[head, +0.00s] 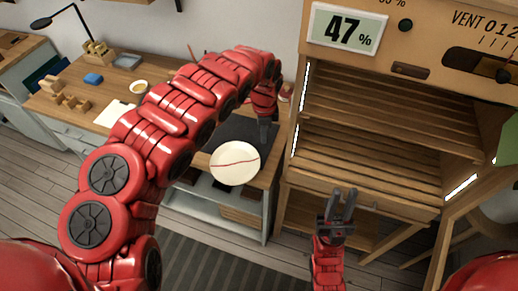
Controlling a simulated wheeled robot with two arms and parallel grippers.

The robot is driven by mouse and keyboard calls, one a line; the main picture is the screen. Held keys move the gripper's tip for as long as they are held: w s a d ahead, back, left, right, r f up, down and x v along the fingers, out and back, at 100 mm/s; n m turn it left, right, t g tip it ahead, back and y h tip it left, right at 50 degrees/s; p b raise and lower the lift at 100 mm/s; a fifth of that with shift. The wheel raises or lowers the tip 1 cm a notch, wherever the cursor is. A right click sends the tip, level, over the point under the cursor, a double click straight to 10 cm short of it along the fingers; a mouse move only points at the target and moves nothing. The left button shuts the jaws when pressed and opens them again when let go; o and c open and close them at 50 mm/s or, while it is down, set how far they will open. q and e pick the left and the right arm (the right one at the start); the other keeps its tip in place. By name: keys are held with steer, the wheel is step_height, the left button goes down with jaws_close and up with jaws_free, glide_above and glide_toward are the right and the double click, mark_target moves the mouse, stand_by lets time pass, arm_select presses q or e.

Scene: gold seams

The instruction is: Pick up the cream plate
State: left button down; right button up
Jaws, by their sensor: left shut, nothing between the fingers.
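The cream plate (232,168) has a dark red line across its face. It is at the right end of the wooden desk, by a dark mat (236,128); whether it lies flat or is propped I cannot tell. My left gripper (264,141) points down just behind the plate's far right rim. It is shut and empty; whether it touches the rim I cannot tell. My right gripper (343,192) is in front of the wooden cabinet, low and to the right of the plate, with its fingers apart and nothing between them.
The slatted wooden cabinet (375,130) with a 47% display (346,30) stands close on the right. My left arm hides part of the desk.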

arm_select(q)
steer(key=p, duration=0.3)
glide_above(262, 159)
steer(key=f, duration=0.7)
steer(key=shift+s+d+f, duration=0.15)
steer(key=shift+d+f, duration=0.1)
steer(key=shift+f, duration=1.25)
steer(key=shift+a, duration=0.1)
